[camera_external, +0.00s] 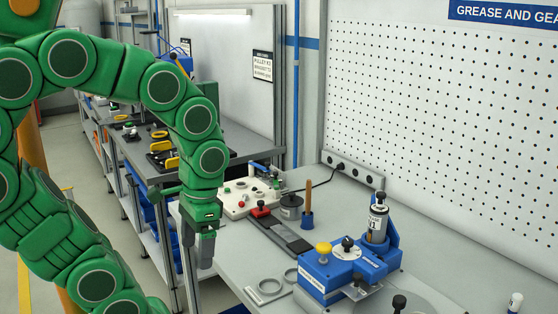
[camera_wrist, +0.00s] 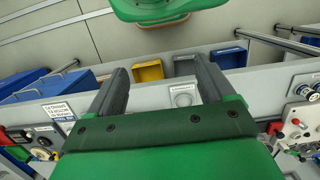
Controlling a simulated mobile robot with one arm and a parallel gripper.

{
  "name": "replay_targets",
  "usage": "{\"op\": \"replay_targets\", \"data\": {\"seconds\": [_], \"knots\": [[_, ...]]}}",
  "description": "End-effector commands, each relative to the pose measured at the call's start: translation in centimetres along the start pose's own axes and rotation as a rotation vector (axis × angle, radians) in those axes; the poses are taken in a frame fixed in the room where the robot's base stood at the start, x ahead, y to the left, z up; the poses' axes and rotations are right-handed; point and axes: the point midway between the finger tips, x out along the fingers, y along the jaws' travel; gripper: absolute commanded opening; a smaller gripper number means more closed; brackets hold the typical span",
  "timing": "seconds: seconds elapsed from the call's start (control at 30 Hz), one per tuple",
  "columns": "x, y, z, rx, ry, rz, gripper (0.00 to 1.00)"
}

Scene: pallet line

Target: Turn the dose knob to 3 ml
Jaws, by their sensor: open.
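The blue dosing unit (camera_external: 340,275) stands on the near bench in the external view. On its top, a black knob (camera_external: 347,243) sits on a round white dial, with a yellow knob (camera_external: 323,248) to its left. I take the black one to be the dose knob; its setting is too small to read. A labelled canister (camera_external: 377,222) stands upright at the unit's back right. My gripper (camera_external: 197,250) points down at the bench's left edge, well left of the unit and apart from it. In the wrist view its two fingers (camera_wrist: 162,72) are apart with nothing between them.
A white control panel (camera_external: 248,197), a black cylinder (camera_external: 291,206) and a brown-handled tool in a blue holder (camera_external: 307,220) stand behind the unit. A pegboard (camera_external: 430,120) rises behind the bench. The wrist view shows a yellow bin (camera_wrist: 147,71).

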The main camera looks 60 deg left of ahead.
Motion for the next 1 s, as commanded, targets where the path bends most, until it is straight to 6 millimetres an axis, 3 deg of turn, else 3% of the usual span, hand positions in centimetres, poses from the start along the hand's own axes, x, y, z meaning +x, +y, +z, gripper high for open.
{"op": "replay_targets", "data": {"seconds": [0.03,0.17,0.4,0.7,1.0], "knots": [[-0.4,0.0,0.1,0.000,0.002,0.000,0.74],[-2.9,0.0,0.3,0.000,0.009,0.000,0.57],[-8.3,0.0,1.2,0.000,0.006,0.000,0.57],[-13.2,0.0,2.0,0.000,0.006,0.000,0.57],[-14.8,0.4,-2.0,-0.093,0.019,-0.003,0.57]]}}
